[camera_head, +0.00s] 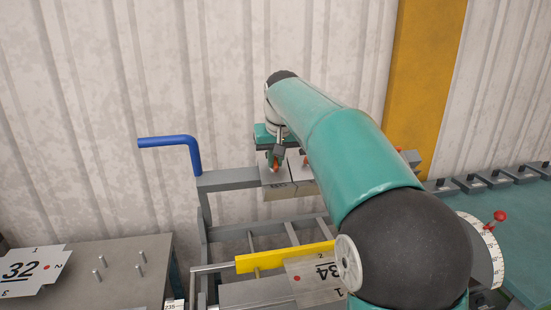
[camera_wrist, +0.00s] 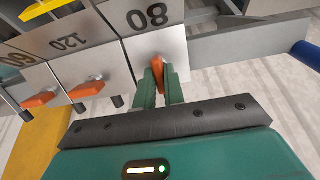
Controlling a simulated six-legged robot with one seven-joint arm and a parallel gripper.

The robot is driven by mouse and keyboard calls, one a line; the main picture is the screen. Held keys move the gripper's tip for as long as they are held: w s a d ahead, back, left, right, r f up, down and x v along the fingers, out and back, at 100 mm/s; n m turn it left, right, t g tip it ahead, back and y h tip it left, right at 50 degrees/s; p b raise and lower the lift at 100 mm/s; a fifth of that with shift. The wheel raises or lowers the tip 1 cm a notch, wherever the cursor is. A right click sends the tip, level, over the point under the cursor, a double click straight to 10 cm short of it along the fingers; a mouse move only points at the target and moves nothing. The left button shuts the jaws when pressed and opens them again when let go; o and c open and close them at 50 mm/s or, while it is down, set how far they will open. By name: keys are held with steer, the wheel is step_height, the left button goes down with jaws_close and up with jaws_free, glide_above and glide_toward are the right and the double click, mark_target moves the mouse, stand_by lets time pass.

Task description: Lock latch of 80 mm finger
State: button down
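The 80 mm finger (camera_wrist: 156,42) is a grey plate marked 80, upside down in the wrist view. Its orange latch (camera_wrist: 158,66) points along the plate, towards my gripper. My gripper (camera_wrist: 161,82) has a green finger on each side of this latch and appears shut on it. The fingers hide part of the latch. In the head view my gripper (camera_head: 277,153) is at the 80 mm finger (camera_head: 275,177) on the grey beam, with a bit of orange showing between its fingers.
A blue crank handle (camera_head: 178,142) rises at the beam's left end. A yellow bar (camera_head: 285,257) lies below. A corrugated wall stands behind.

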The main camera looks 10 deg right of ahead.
steer(key=shift+m, duration=0.3)
steer(key=m, duration=0.3)
steer(key=shift+y, duration=0.3)
steer(key=m, duration=0.4)
steer(key=shift+d+m+t+y, duration=0.1)
steer(key=shift+m+t+y, duration=0.2)
steer(key=shift+m+y, duration=0.1)
steer(key=m, duration=0.4)
steer(key=shift+s+t, duration=0.1)
steer(key=shift+t, duration=0.2)
steer(key=m, duration=0.5)
steer(key=shift+d+t+y, duration=0.1)
steer(key=shift+t+y, duration=0.2)
steer(key=shift+t, duration=0.1)
steer(key=c, duration=1.5)
jaws_free()
steer(key=shift+s, duration=0.1)
